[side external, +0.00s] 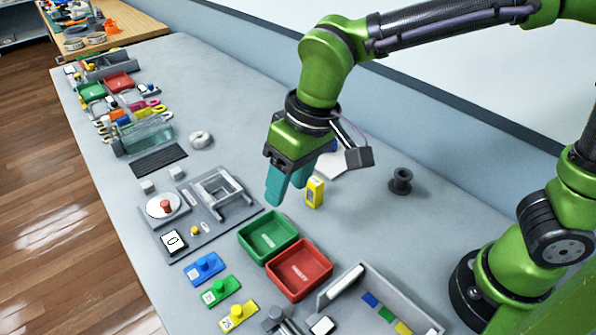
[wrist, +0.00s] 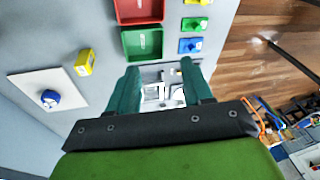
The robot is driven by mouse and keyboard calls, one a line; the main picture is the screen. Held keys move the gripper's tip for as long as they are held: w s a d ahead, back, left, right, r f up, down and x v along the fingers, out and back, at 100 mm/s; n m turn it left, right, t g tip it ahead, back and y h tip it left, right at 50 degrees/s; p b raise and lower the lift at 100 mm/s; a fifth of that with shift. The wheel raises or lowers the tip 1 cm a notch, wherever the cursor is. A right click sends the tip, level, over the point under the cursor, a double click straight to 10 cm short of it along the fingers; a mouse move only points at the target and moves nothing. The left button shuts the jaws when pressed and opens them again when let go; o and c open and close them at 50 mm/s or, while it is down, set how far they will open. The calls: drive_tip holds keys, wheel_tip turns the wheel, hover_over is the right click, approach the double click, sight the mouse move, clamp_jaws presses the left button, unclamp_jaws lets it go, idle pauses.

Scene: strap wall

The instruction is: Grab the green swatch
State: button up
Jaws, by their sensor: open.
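A small flat green swatch (side external: 386,314) lies in a grey tray (side external: 347,280) at the bottom of the side view, between a blue swatch (side external: 369,298) and a yellow swatch (side external: 403,328). A separate green plate with a knob (side external: 220,291) lies on the table to the left; it also shows in the wrist view (wrist: 193,23). My gripper (side external: 287,186) is open and empty, above the table behind the green bin. Its teal fingers also show in the wrist view (wrist: 159,72), where the grey tray is out of view.
A green bin (side external: 250,238) and a red bin (side external: 288,289) stand between my gripper and the grey tray. A yellow box (side external: 315,191) stands close to my gripper. A black spool (side external: 400,181) stands to the right. The wall runs along the table's back.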

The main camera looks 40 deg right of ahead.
drive_tip(key=a+f+n+h, duration=0.15)
drive_tip(key=a+f, duration=0.25)
drive_tip(key=a, duration=0.8)
drive_tip(key=m, duration=0.1)
hover_over(218, 285)
drive_tip(key=s, duration=0.1)
drive_tip(key=shift+h, duration=0.25)
drive_tip(key=f, duration=0.9)
drive_tip(key=shift+a+f, duration=0.2)
drive_tip(key=shift+f, duration=0.1)
drive_tip(key=shift+w+d+f, duration=0.1)
drive_tip(key=shift+w+f, duration=0.05)
drive_tip(key=shift+f, duration=0.85)
drive_tip(key=shift+w+d+f, duration=0.1)
drive_tip(key=shift+w+f, duration=0.1)
drive_tip(key=shift+f, duration=0.8)
drive_tip(key=shift+w+d+f, duration=0.1)
drive_tip(key=shift+w+f, duration=0.05)
drive_tip(key=shift+f, duration=0.85)
clamp_jaws()
